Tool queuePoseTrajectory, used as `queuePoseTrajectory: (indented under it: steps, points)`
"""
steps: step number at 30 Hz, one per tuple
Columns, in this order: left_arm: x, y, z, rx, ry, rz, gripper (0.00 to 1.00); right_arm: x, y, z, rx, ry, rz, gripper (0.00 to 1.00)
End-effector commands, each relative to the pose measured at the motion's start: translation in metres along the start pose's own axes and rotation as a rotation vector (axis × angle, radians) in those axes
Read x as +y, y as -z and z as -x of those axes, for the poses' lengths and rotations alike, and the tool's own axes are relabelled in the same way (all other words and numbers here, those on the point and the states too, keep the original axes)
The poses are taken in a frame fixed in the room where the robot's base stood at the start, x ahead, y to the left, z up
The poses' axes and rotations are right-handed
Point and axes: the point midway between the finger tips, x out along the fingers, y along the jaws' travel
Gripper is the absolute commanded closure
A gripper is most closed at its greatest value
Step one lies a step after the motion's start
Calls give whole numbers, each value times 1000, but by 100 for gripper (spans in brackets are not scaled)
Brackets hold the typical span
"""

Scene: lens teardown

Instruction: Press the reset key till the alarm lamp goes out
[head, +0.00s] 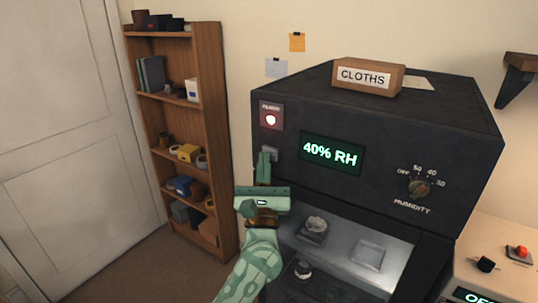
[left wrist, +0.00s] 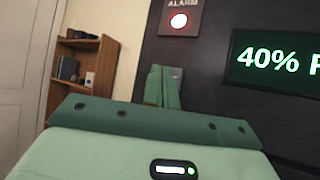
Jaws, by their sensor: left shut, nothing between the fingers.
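My right gripper is in neither view.
The dark cabinet (head: 380,125) has a green display (head: 332,153) reading 40% RH and a humidity knob (head: 419,187). Its open lower chamber holds lens parts. A CLOTHS box (head: 368,77) lies on top. A wooden shelf (head: 215,120) stands at left.

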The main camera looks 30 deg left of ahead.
Motion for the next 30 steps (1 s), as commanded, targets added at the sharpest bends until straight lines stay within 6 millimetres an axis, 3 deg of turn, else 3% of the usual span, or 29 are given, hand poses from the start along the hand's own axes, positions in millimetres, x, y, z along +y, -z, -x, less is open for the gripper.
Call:
queuePoseTrajectory:
  steps: [20,30]
  points:
    - [-2,2,-3,0,0,0,100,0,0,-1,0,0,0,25]
    - [6,-6,8,0,0,0,100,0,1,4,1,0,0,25]
